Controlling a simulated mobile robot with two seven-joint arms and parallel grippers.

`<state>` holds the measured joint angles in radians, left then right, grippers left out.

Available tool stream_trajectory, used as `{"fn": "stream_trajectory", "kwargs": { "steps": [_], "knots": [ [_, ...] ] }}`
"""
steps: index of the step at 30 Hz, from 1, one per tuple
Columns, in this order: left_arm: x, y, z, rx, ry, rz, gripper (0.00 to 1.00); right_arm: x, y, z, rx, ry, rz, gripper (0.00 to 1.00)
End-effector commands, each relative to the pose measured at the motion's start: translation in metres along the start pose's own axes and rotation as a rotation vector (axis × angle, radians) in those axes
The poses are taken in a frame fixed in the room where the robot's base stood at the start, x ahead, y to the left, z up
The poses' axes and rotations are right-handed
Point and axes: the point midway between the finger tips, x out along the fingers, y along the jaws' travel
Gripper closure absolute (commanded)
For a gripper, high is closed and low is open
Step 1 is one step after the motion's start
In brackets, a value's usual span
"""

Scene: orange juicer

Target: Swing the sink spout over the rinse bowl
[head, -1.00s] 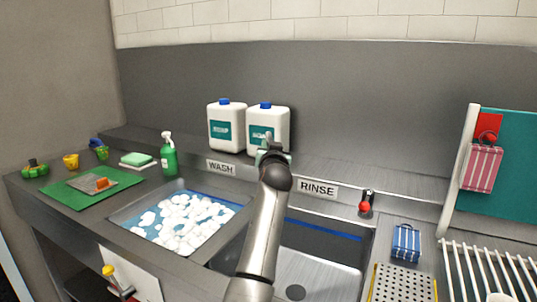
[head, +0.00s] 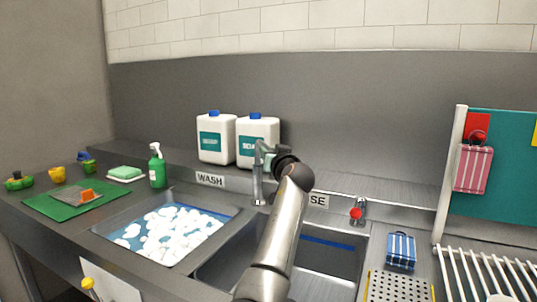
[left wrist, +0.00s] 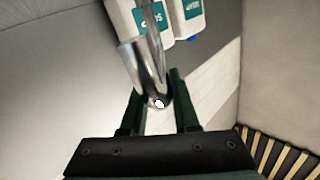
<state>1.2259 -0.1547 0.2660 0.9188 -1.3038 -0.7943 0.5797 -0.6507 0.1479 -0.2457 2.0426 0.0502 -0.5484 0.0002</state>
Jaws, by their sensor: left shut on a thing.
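The metal sink spout (head: 257,180) rises from the back ledge between the WASH and RINSE labels. Its upper end bends right toward my left gripper (head: 270,158). In the left wrist view the shiny spout tube (left wrist: 150,70) runs down between the two dark green fingers of my left gripper (left wrist: 158,103), which is shut on it. The rinse bowl (head: 327,265) is the empty right basin, partly hidden by my left arm. The wash bowl (head: 117,233), full of white foam, is the left basin. My right gripper is not in view.
Two white soap jugs (head: 215,150) stand close behind the spout. A green spray bottle (head: 156,168) stands left of it. A red-knobbed tap (head: 357,212), a blue striped cloth (head: 401,250) and a dish rack (head: 475,275) are at right.

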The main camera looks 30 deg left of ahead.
Motion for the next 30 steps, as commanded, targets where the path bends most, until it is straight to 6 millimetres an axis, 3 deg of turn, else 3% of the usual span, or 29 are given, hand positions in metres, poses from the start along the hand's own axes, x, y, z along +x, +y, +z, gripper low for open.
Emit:
{"fn": "stream_trajectory", "kwargs": {
  "steps": [4, 5, 12, 23, 30],
  "knots": [
    [-0.001, 0.002, -0.002, 0.0, 0.004, 0.007, 1.0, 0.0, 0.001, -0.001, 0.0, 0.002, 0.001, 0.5],
    [-0.001, 0.002, -0.002, 0.0, 0.004, 0.007, 0.68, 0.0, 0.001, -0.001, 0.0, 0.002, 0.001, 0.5],
    [-0.001, 0.001, -0.001, -0.001, 0.003, 0.004, 0.43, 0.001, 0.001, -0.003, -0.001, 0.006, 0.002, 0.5],
    [-0.005, 0.001, 0.0, -0.001, 0.002, 0.003, 0.43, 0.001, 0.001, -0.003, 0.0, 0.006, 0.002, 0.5],
    [-0.033, 0.002, 0.001, -0.003, 0.002, 0.005, 0.43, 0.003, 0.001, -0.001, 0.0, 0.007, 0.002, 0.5]
  ]
}}
